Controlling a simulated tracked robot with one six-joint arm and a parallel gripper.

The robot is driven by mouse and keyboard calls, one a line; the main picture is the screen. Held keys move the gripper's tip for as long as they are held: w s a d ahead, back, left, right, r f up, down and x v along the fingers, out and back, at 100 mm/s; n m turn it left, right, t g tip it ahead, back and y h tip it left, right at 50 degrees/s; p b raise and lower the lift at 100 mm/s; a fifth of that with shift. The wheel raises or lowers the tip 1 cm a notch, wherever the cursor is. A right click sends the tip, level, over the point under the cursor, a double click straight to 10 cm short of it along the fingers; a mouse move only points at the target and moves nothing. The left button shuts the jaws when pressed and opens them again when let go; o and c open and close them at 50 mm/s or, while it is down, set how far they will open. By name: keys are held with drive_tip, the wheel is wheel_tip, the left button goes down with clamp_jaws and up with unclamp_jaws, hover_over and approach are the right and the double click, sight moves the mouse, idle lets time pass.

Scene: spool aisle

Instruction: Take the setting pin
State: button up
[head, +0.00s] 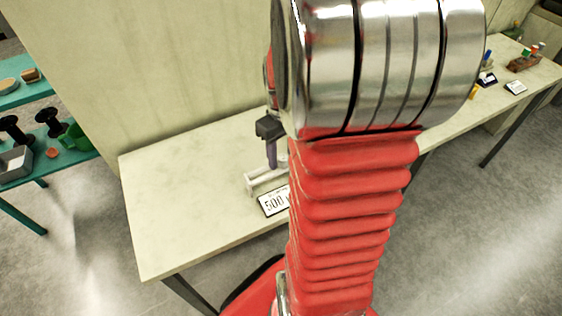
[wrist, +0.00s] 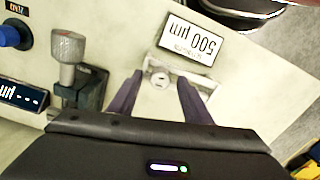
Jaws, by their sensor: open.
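A small pale, round-ended piece (wrist: 160,80), which looks like the setting pin, sits at a light bracket-like holder (wrist: 206,84) on the bench. In the wrist view my gripper (wrist: 160,76) is open, with one dark purple finger on each side of this piece. I cannot tell whether the fingers touch it. A card reading "500 µm" (wrist: 193,45) lies beside the holder. In the head view, my gripper (head: 272,163) points down at the holder (head: 252,180), with the card (head: 273,202) in front. The pin is not clear there, and my arm hides part of the bench.
In the wrist view a grey knobbed device (wrist: 67,74), a blue knob (wrist: 9,36) and a dark display (wrist: 22,95) stand to the left. The bench top (head: 165,190) is clear at left. A teal shelf (head: 60,165) holds spools. More items lie on the bench at far right.

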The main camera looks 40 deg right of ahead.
drive_tip(key=c, duration=1.1)
drive_tip(key=shift+r, duration=0.1)
drive_tip(key=shift+c, duration=0.2)
wheel_tip(320, 180, up, 10)
idle(0.4)
